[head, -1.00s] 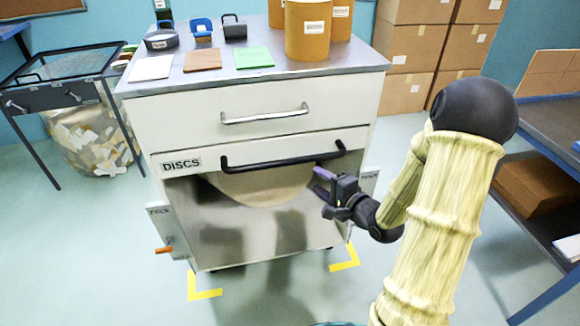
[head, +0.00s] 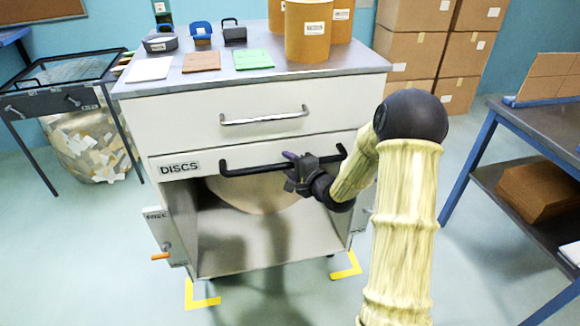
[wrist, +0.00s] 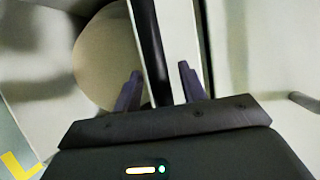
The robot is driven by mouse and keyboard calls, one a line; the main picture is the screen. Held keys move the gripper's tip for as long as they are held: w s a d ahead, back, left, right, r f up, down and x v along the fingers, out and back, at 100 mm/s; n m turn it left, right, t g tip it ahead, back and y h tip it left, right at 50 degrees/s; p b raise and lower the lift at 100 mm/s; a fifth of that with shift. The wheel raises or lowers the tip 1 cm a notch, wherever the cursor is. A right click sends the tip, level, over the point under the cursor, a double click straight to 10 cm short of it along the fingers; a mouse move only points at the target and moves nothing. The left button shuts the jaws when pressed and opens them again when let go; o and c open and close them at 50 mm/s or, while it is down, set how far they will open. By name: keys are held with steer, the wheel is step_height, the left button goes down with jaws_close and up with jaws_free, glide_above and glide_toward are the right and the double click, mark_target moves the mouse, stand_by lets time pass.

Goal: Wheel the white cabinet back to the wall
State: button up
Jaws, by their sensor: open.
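The white cabinet (head: 258,103) stands in front of me with a grey metal top. Its upper drawer has a silver handle (head: 264,116); below it, a panel labelled DISCS carries a long black bar handle (head: 248,171). An open bay under it shows a round tan disc (head: 262,193). My gripper (head: 291,163) is at the right part of the black bar. In the wrist view the bar (wrist: 153,50) runs between the two open fingers of my gripper (wrist: 160,90), with gaps on both sides. A side plate marked FREE with an orange lever (head: 160,256) is at the cabinet's lower left.
Yellow corner marks (head: 203,301) lie on the floor by the cabinet's front. Tan tubs (head: 308,30) and small items stand on its top. Cardboard boxes (head: 410,47) are stacked behind right. A dark table (head: 545,125) is at right, a rack and a scrap bag (head: 90,148) at left.

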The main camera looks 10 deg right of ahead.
jaws_close()
stand_by(0.3)
